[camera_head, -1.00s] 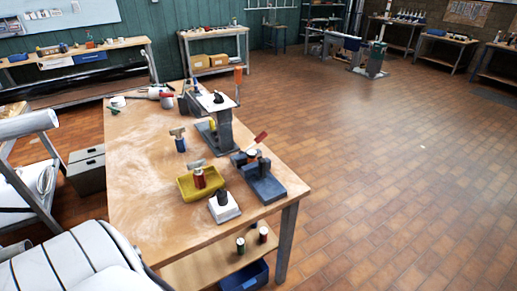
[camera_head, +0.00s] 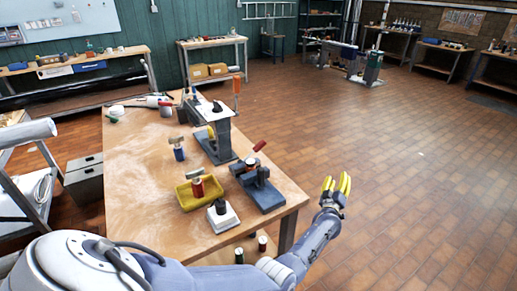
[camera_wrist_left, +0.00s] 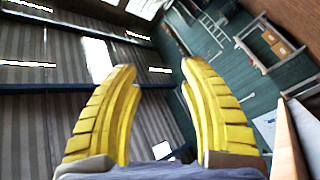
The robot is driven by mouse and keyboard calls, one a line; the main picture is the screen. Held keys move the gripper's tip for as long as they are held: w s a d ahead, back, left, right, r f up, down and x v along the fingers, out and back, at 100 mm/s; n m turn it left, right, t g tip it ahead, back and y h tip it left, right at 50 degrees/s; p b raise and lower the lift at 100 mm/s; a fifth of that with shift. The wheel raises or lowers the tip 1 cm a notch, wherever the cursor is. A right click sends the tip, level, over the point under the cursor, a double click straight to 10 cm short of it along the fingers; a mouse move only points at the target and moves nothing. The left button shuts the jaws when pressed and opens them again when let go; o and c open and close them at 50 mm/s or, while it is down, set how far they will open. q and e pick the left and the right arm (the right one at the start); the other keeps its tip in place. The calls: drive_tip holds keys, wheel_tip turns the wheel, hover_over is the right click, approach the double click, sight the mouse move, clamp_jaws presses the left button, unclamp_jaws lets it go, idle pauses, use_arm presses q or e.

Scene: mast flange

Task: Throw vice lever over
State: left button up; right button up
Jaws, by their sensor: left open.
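A dark blue-grey vice (camera_head: 266,197) sits near the right edge of the wooden table (camera_head: 140,210) in the head view. A lever with a red grip (camera_head: 259,146) sticks up at its back, tilted up to the right. My left gripper (camera_head: 337,187) has yellow fingers and is off the table's right side, apart from the vice and pointing up. In the left wrist view its two fingers (camera_wrist_left: 160,100) stand apart with nothing between them. The vice is not in the wrist view. My right gripper is not in view.
A grey stand (camera_head: 220,138) with an orange-handled upright is behind the vice. A yellow tray (camera_head: 186,201) and a white block with a black knob (camera_head: 222,221) are left of it. The left part of the table is mostly clear. Open tiled floor (camera_head: 420,170) lies right.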

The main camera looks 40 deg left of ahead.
use_arm(q)
drive_tip(key=a+r+n+g+y, duration=0.3)
drive_tip(key=a+r+n+y, duration=0.25)
drive_tip(key=r+n, duration=0.4)
drive_tip(key=a+r+n+g+y, duration=0.3)
drive_tip(key=a+r+n+y, duration=0.3)
drive_tip(key=r+n, duration=0.4)
drive_tip(key=n+g, duration=1.1)
drive_tip(key=g, duration=0.1)
approach(261, 147)
drive_tip(key=a, duration=0.3)
drive_tip(key=a+f, duration=0.1)
drive_tip(key=a, duration=0.3)
drive_tip(key=a+f, duration=0.1)
drive_tip(key=a, duration=0.3)
drive_tip(key=shift+w+f, duration=0.1)
drive_tip(key=shift+w, duration=0.15)
drive_tip(key=shift+c, duration=0.5)
clamp_jaws()
